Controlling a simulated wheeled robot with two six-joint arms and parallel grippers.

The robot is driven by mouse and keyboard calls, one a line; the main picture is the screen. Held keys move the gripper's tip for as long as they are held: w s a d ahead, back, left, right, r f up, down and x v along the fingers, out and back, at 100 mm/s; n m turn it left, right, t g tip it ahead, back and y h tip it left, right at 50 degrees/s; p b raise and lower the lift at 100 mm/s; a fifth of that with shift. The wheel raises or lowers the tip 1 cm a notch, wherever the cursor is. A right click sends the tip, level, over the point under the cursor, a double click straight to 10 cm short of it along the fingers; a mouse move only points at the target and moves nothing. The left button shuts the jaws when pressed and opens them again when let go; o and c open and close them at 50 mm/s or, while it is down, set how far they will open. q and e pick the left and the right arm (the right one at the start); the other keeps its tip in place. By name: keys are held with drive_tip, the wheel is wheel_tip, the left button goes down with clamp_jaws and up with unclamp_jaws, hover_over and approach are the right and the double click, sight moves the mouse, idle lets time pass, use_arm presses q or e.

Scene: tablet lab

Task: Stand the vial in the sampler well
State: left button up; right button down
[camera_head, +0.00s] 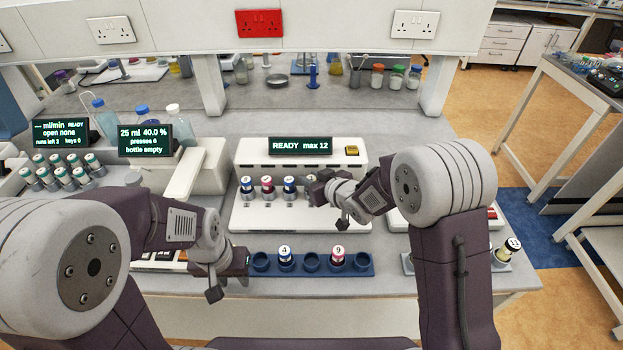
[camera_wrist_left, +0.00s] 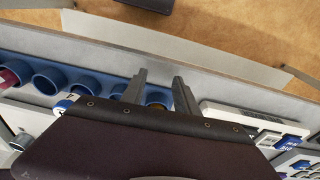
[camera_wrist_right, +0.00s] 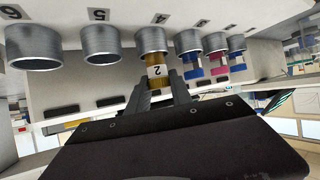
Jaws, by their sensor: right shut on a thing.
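The white sampler (camera_head: 255,215) stands mid-bench with a row of metal wells; several vials (camera_head: 267,187) stand in its left wells. My right gripper (camera_head: 313,190) is shut on an amber vial labelled 2, which shows in the right wrist view (camera_wrist_right: 155,71). That vial is in line with the well marked 4 (camera_wrist_right: 152,40), its far end at the well mouth; I cannot tell how deep it sits. Wells marked 5 (camera_wrist_right: 101,42) and 6 (camera_wrist_right: 33,46) look free. My left gripper (camera_head: 246,262) is open and empty at the left end of the blue rack (camera_head: 345,272).
A dark-capped vial (camera_head: 507,247) stands at the right front. A dispenser with a screen (camera_head: 145,140) and teal-capped vials (camera_head: 70,175) are at left. The sampler's screen (camera_head: 300,146) reads READY max 12.

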use_arm(q)
drive_tip(key=shift+f, duration=0.2)
use_arm(e)
drive_tip(key=shift+f, duration=0.25)
drive_tip(key=c, duration=1.1)
unclamp_jaws()
drive_tip(key=shift+r, duration=0.1)
drive_tip(key=v, duration=0.9)
drive_tip(key=shift+s, duration=0.1)
